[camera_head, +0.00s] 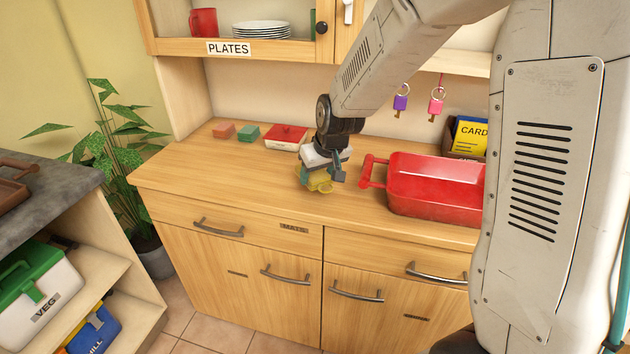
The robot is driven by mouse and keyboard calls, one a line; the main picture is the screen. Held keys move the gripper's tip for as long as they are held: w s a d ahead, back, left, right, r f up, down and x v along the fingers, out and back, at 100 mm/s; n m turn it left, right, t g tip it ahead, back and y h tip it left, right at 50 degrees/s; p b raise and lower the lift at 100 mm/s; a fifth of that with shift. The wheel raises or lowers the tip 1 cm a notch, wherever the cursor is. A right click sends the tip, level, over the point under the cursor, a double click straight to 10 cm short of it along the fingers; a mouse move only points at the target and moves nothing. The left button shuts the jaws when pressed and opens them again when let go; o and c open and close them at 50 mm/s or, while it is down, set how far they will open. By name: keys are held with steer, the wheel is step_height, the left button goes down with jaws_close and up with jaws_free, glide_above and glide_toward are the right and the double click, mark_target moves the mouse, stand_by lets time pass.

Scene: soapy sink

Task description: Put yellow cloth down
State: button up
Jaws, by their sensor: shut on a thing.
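The yellow cloth (319,183) is a small crumpled piece at the end of my gripper (321,172). My gripper is shut on it, low over the wooden counter (240,186) near its front edge. I cannot tell whether the cloth touches the counter. A bit of green shows beside the cloth at the jaws; I cannot tell what it is. The wrist hides part of the jaws.
A red basin (435,190) stands just right of my gripper. A red-lidded box (287,137), a green block (248,133) and a brown block (224,130) sit behind to the left. A card box (467,138) stands at the back right. The counter's left front is clear.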

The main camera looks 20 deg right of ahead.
mark_target(318, 175)
steer(key=shift+w+a+f, duration=0.1)
steer(key=shift+w+f, duration=0.1)
steer(key=shift+w, duration=0.65)
steer(key=shift+f, duration=1.6)
steer(key=shift+f, duration=0.15)
steer(key=o, duration=0.9)
